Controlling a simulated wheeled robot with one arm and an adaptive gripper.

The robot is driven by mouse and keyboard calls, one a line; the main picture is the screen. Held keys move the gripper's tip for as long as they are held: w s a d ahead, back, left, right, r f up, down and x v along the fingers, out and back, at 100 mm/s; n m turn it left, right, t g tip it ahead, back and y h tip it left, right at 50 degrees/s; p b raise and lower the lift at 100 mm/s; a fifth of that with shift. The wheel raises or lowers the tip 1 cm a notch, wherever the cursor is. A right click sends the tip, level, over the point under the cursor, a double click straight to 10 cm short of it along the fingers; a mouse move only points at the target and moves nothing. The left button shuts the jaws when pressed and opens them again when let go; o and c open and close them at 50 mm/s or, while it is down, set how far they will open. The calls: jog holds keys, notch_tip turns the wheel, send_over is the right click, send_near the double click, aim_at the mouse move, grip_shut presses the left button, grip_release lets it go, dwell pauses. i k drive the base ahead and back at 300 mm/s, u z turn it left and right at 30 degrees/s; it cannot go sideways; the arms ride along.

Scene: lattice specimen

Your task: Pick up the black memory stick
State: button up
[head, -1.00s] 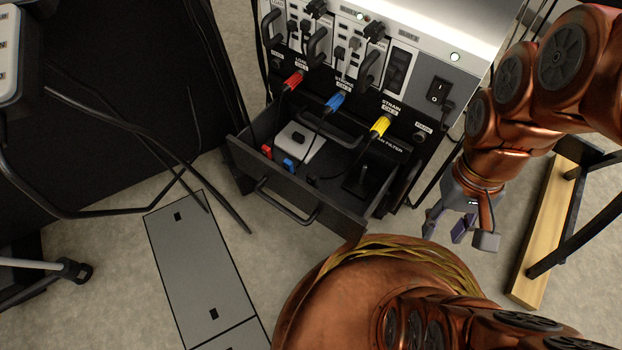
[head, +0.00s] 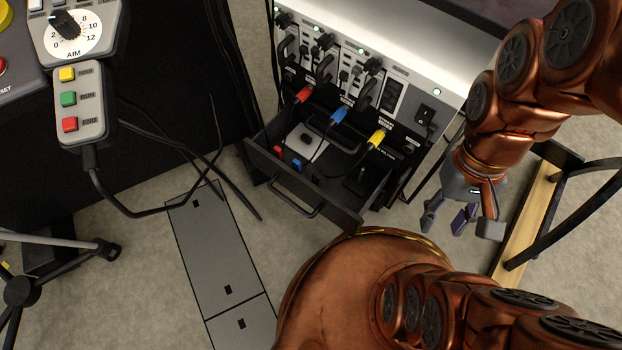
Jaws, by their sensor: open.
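The open drawer (head: 272,181) of the instrument cabinet holds small sticks near its left front: a red one (head: 278,152) and a blue one (head: 297,164). A pale block (head: 317,148) with a small dark spot on top lies behind them. A dark upright shape (head: 357,182) stands at the drawer's right. I cannot tell for sure which dark shape, if any, is the black memory stick. My gripper (head: 461,219) is open and empty, pointing down, to the right of the drawer and apart from it.
Red, blue and yellow plugs (head: 376,138) with cables hang over the drawer from the cabinet front (head: 395,95). A wooden bar on a black frame (head: 522,232) stands right of my gripper. A button pendant (head: 80,103) and loose cables are at left.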

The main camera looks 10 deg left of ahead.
aim_at(316, 178)
jog(key=u, duration=1.6)
jog(key=k, duration=0.95)
jog(key=u, duration=0.25)
jog(key=i, duration=0.35)
jog(key=u, duration=0.05)
